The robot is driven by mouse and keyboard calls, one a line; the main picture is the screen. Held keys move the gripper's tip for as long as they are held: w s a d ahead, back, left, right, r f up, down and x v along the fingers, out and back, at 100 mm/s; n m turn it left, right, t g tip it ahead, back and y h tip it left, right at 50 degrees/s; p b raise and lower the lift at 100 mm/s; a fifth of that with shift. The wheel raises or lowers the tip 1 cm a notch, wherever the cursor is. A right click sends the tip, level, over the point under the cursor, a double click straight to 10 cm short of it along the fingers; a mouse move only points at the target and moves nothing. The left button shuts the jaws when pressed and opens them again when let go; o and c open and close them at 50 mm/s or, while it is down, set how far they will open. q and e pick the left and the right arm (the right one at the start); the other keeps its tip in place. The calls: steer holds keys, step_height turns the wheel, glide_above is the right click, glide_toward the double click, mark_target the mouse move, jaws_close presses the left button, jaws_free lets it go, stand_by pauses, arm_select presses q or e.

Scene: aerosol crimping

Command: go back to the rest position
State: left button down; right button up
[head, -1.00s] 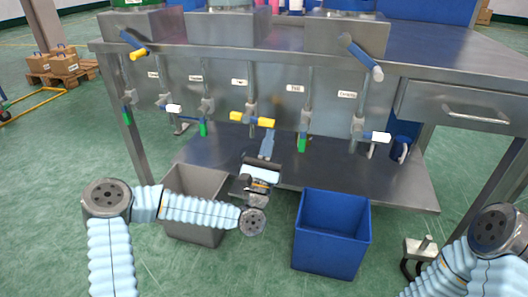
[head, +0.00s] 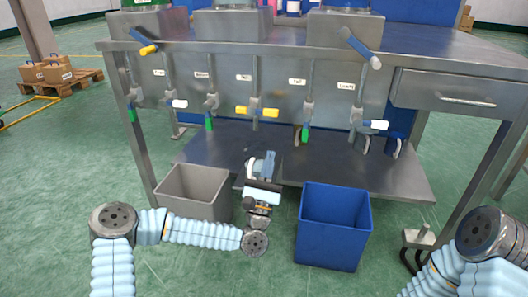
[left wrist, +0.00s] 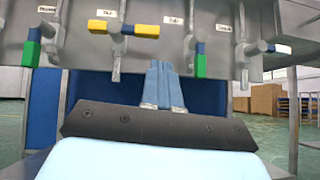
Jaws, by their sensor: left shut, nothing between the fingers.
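My left gripper (head: 265,163) is in the middle of the head view, in front of the steel bench and above the gap between the grey bin and the blue bin. Its blue fingers are together with nothing between them. In the left wrist view the closed fingers (left wrist: 164,84) point up toward the row of valves. The fingers stand apart from the yellow valve handle (head: 256,112), which also shows in the left wrist view (left wrist: 124,28). My right arm shows at the lower right of the head view, but its gripper is out of the picture.
The steel bench (head: 440,60) has a lower shelf (head: 390,180) and several labelled valves along its front. A grey bin (head: 190,192) and a blue bin (head: 333,225) stand on the green floor before it. Boxes on a pallet (head: 55,80) are far left.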

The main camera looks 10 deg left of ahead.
arm_select(q)
steer(key=shift+s+f, duration=0.45)
steer(key=shift+f, duration=0.05)
arm_select(e)
steer(key=shift+s+a, duration=0.2)
steer(key=shift+s, duration=0.2)
